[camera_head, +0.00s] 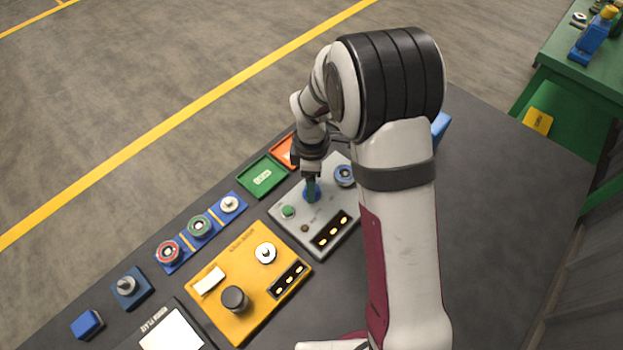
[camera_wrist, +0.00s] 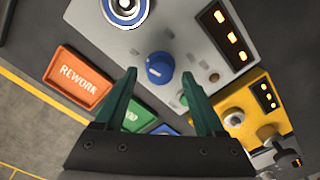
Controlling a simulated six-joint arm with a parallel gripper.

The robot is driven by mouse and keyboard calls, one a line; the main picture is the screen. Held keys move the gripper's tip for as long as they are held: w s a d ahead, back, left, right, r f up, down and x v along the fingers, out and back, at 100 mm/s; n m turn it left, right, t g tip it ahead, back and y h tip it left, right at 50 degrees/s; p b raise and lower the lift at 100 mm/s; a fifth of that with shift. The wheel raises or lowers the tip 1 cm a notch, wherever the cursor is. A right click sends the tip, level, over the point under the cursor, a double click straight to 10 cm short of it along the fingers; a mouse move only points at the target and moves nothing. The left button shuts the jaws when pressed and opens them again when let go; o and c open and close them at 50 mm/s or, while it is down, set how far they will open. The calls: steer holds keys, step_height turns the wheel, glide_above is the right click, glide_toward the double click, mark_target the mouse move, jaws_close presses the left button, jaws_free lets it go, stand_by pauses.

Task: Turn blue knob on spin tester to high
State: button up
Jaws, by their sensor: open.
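The grey spin tester (camera_head: 327,204) stands on the dark bench near my arm. Its blue knob (camera_wrist: 160,68) shows in the wrist view with a pale pointer mark on it. In the head view the blue knob (camera_head: 312,195) is partly covered by my gripper. My gripper (camera_wrist: 160,75) is open, with one green finger on each side of the knob in the wrist view. I cannot tell whether either finger touches it. The tester also carries a green button (camera_head: 288,211), a round blue-and-white spindle (camera_wrist: 124,8) and a display with several lit amber marks (camera_wrist: 230,36).
A yellow unit (camera_head: 240,262) with a black knob stands left of the tester. A blue rack (camera_head: 180,249) of rotors, a green tray (camera_head: 262,177) and an orange REWORK tray (camera_wrist: 77,78) lie close by. The bench right of my arm is mostly clear.

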steer(key=shift+f, duration=0.55)
jaws_close()
